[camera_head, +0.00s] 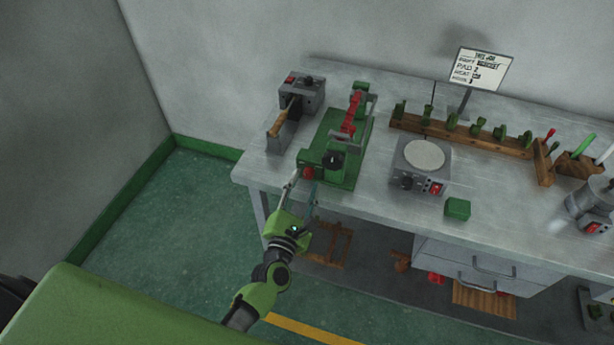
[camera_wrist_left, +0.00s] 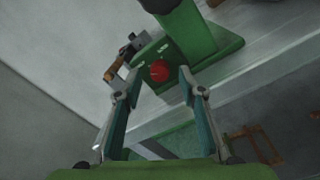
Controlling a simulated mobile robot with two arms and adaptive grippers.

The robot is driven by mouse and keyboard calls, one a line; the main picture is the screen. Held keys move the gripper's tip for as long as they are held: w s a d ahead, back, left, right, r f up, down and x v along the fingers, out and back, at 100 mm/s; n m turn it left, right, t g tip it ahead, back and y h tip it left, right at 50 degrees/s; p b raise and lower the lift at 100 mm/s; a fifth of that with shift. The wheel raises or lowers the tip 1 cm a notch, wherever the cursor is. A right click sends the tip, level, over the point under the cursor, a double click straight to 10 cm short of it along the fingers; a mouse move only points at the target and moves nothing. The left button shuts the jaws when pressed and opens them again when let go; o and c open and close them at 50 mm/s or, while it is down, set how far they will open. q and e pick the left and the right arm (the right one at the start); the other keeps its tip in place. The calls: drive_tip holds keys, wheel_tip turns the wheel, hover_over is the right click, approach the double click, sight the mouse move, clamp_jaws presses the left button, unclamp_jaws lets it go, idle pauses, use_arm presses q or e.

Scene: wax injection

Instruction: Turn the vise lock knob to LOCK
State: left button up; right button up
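The green vise (camera_head: 337,150) stands on the grey workbench near its left end. Its red knob (camera_head: 308,172) is on the front face, low at the left; it also shows in the left wrist view (camera_wrist_left: 159,71), with small pale labels too blurred to read. My left gripper (camera_head: 301,180) is open, with its fingers pointing at the knob. In the left wrist view the gripper (camera_wrist_left: 157,85) has its two fingers spread to either side of the knob, apparently short of it and not touching. My right gripper is not in view.
A grey box with a wooden-handled tool (camera_head: 276,126) is left of the vise. A round-topped hot plate (camera_head: 423,155) and a green block (camera_head: 457,208) are to the right. A wooden rack (camera_head: 450,136) and a sign (camera_head: 480,70) stand behind. The bench's front edge lies under my left gripper.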

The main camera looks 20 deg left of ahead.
use_arm(q)
drive_tip(key=shift+w, duration=1.1)
drive_tip(key=shift+s, duration=0.1)
clamp_jaws()
